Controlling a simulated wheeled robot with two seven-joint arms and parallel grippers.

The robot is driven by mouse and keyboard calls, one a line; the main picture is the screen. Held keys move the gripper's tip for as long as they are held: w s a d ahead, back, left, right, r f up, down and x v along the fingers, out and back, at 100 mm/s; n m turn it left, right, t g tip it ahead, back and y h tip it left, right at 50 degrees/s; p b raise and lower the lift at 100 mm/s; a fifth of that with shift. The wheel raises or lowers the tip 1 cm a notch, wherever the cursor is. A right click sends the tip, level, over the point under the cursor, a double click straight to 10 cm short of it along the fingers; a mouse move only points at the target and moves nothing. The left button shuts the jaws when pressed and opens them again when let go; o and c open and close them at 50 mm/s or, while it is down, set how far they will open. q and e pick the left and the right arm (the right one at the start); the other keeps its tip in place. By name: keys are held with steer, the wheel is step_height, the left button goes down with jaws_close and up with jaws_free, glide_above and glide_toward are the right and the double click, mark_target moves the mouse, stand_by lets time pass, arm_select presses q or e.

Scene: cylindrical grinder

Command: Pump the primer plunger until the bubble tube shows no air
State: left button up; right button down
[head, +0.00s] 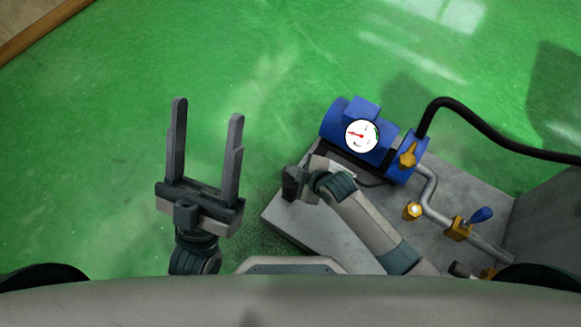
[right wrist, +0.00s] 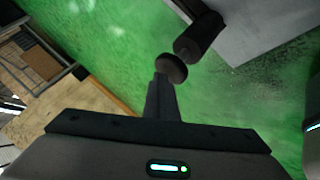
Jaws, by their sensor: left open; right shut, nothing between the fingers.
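My left gripper (head: 208,109) is open and empty above the green floor at left in the head view. My right gripper (right wrist: 160,84) is shut and empty in the right wrist view. Its fingertips are close to a dark round knob (right wrist: 172,68), which appears to be the primer plunger's head, on a dark cylinder (right wrist: 200,36) beside the grey base. I cannot tell whether the fingertips touch the knob. A small brass fitting with a pale round top (head: 413,210) may be the bubble tube; no bubbles can be made out.
A blue pump (head: 340,118) with a white dial gauge (head: 362,135) sits on the grey base (head: 310,228). A grey pipe, a blue-handled valve (head: 480,215) and a black hose (head: 490,125) lie to the right. The green floor at left is clear.

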steer(key=shift+r+p, duration=1.35)
steer(key=shift+p, duration=0.2)
steer(key=shift+r, duration=0.15)
step_height(320, 180, up, 5)
steer(key=p, duration=0.5)
steer(key=shift+p, duration=0.4)
steer(key=shift+s, duration=0.1)
